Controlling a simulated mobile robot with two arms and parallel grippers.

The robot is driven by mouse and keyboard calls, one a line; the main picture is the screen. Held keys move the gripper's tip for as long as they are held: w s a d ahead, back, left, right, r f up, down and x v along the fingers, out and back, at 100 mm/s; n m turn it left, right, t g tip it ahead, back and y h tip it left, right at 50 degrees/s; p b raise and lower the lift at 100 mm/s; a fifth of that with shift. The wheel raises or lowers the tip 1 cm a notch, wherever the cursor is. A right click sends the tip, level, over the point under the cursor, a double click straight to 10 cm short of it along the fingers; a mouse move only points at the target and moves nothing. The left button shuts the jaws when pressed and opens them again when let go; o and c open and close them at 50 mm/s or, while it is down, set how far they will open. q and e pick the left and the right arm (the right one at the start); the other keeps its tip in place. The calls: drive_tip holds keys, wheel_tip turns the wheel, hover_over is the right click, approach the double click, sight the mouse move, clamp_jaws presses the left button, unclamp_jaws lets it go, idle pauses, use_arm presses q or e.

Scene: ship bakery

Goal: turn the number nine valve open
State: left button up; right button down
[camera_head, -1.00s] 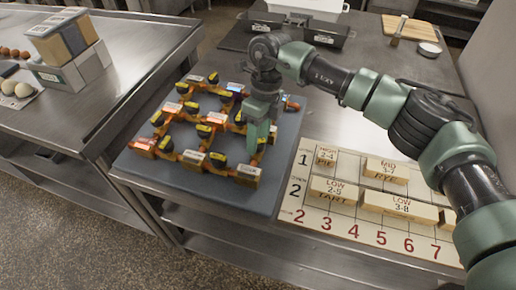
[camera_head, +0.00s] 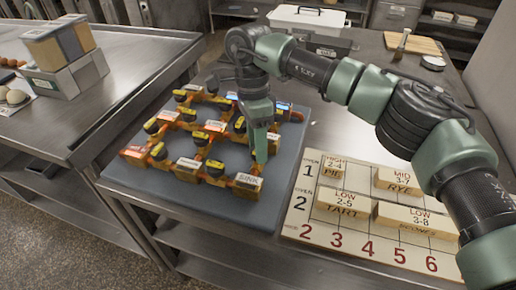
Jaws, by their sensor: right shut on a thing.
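A lattice of orange pipes and valves with black knobs and yellow and white labels (camera_head: 190,163) lies on a blue-grey mat (camera_head: 130,182). The numbers on the valves are too small to read, so I cannot tell which is number nine. My right gripper (camera_head: 261,158) points down at the front right of the lattice, just behind the block labelled SINK (camera_head: 246,182). It is shut on a valve handle there, which its fingers mostly hide. My left gripper is not in view.
A numbered board (camera_head: 330,225) with wooden blocks marked PIE, RYE, TART and others lies to the right of the mat.

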drive_tip(key=shift+w+r+n, duration=0.1)
drive_tip(key=shift+n, duration=0.7)
drive_tip(key=c, duration=1.2)
unclamp_jaws()
drive_tip(key=shift+c, duration=0.2)
drive_tip(key=o, duration=0.3)
drive_tip(key=shift+o, duration=0.2)
drive_tip(key=v, duration=0.7)
drive_tip(key=shift+a+r+b, duration=0.15)
drive_tip(key=shift+r+b, duration=0.15)
drive_tip(key=shift+b, duration=0.15)
